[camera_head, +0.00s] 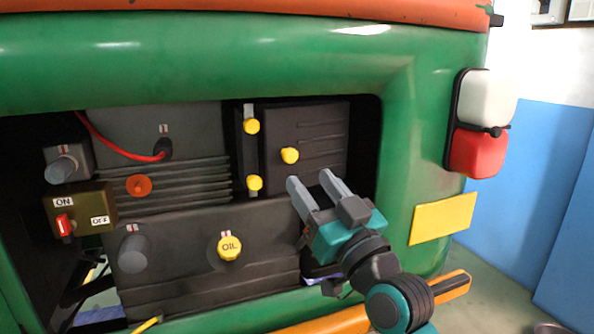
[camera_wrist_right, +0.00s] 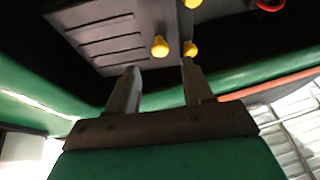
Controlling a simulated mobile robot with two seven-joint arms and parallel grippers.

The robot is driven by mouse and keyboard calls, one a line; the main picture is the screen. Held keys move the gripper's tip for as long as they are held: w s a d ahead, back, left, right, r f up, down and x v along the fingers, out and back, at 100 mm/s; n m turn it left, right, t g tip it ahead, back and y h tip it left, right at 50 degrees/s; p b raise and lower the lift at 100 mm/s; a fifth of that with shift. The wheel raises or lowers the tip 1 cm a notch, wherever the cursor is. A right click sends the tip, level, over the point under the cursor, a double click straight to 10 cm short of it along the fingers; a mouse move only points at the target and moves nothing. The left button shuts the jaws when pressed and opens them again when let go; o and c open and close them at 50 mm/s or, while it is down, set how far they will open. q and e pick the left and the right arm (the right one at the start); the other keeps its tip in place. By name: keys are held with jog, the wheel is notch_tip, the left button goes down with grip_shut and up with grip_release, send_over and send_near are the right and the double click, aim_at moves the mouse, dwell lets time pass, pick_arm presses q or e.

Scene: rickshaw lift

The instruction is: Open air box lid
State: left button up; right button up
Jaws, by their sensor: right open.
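The air box lid (camera_head: 318,143) is a dark grey ribbed panel at the right of the engine bay, and it looks shut. A yellow knob (camera_head: 290,155) sits on its left part. Two yellow latch knobs, an upper one (camera_head: 251,126) and a lower one (camera_head: 255,183), stand along its left side. My right gripper (camera_head: 311,182) is open and empty, just below the lid and apart from the knobs. In the right wrist view the lid (camera_wrist_right: 105,38) and its knob (camera_wrist_right: 159,47) show beyond the open fingers (camera_wrist_right: 160,85). My left gripper is not in view.
The green body frame (camera_head: 400,150) surrounds the bay. Left of the lid are the engine with an oil cap (camera_head: 229,246), a red cable (camera_head: 120,148), and an ON/OFF switch box (camera_head: 82,208). A red and white lamp (camera_head: 480,125) sticks out at the right.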

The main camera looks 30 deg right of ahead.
aim_at(292, 157)
jog(key=p+x, duration=0.1)
jog(key=x, duration=0.5)
grip_shut()
dwell(0.4)
